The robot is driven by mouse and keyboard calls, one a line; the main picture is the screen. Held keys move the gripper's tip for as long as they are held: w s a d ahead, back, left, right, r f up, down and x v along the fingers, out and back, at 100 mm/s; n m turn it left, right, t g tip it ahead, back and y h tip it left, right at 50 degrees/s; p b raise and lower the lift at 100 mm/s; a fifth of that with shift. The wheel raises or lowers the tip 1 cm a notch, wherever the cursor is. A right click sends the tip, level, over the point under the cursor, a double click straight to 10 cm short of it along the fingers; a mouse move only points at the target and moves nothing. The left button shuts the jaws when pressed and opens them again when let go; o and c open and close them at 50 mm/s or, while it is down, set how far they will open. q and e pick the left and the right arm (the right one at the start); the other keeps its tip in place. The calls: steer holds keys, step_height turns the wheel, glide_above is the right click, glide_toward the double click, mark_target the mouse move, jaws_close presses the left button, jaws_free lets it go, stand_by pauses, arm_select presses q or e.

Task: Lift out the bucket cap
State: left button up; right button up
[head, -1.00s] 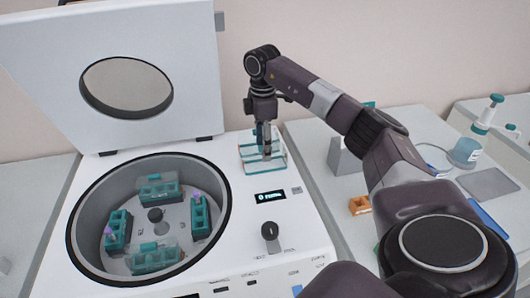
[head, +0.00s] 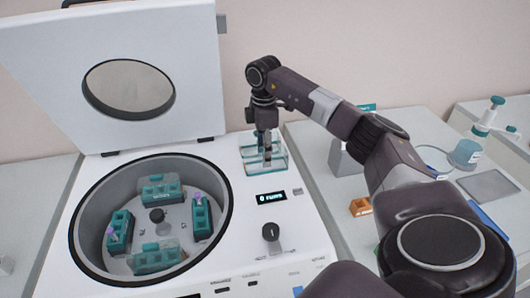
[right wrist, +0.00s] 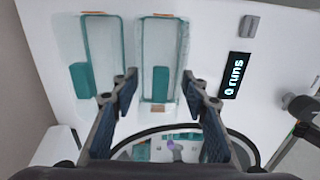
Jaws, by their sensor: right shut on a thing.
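Two clear, teal-edged bucket caps are side by side at the back right of the centrifuge top, the left one (right wrist: 103,50) and the right one (right wrist: 160,55) in the right wrist view. My right gripper (right wrist: 161,85) points down there, its fingers on either side of the right cap, shut on it. In the head view the right gripper (head: 264,152) overlaps the clear caps (head: 252,164), so I cannot tell whether the held cap touches the surface. Several teal buckets (head: 160,189) sit in the open centrifuge bowl. My left gripper is not in view.
The centrifuge lid (head: 150,45) stands raised at the back left. A display (head: 271,198) and a black knob (head: 271,232) are in front of the caps. The right bench holds an orange block (head: 360,207) and a white-and-teal device (head: 490,115).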

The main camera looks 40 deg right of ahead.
step_height(320, 180, up, 11)
steer(key=shift+w+f+b, duration=0.1)
steer(key=shift+f+b, duration=0.1)
steer(key=shift+b, duration=0.65)
step_height(320, 180, up, 9)
steer(key=p, duration=0.2)
steer(key=shift+r+p, duration=0.2)
steer(key=shift+p, duration=0.2)
steer(key=shift+r, duration=0.1)
step_height(320, 180, up, 5)
steer(key=p, duration=0.5)
